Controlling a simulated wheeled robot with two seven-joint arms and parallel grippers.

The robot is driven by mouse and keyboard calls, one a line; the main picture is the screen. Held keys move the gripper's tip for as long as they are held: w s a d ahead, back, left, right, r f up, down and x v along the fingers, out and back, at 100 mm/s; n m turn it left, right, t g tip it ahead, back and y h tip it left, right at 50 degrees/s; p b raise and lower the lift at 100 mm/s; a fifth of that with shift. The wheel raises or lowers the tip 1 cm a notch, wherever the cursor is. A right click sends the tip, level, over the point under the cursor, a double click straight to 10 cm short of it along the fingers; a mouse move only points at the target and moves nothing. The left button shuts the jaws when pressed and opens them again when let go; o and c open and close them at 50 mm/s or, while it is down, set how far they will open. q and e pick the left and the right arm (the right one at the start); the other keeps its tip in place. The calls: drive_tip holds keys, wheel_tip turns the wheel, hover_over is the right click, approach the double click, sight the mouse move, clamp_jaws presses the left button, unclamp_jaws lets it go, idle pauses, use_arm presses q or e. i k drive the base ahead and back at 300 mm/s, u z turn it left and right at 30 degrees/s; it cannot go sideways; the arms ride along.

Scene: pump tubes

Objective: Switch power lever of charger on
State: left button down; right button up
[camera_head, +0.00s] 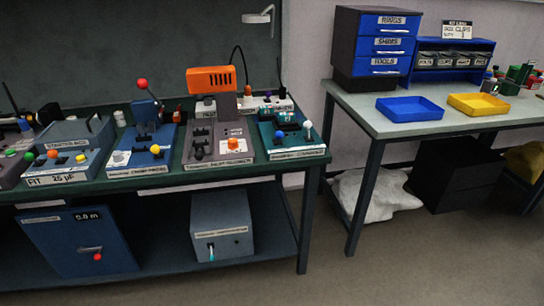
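Neither of my grippers is in view. No charger can be told for sure, as most labels are too small to read. A grey box (222,222) sits on the bench's lower shelf, with a small pale-tipped lever or plug (211,251) low on its front. A blue cabinet (65,238) left of it carries a red knob (97,257) on its front. On the bench top, several stations have coloured knobs, including a blue press-like station (146,160) with a red ball and a teal station (292,140) with a white ball (307,125). Lever positions cannot be told.
The dark green bench (170,180) is crowded with stations, one bearing an orange head (209,79). A second table (375,120) at right holds blue drawers (385,45), a blue tray (409,109) and a yellow tray (478,104). The floor (400,260) in front is clear.

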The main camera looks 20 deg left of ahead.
sight(279, 134)
drive_tip(key=k, duration=0.25)
drive_tip(key=z, duration=0.35)
drive_tip(key=i, duration=1.35)
drive_tip(key=u, duration=0.4)
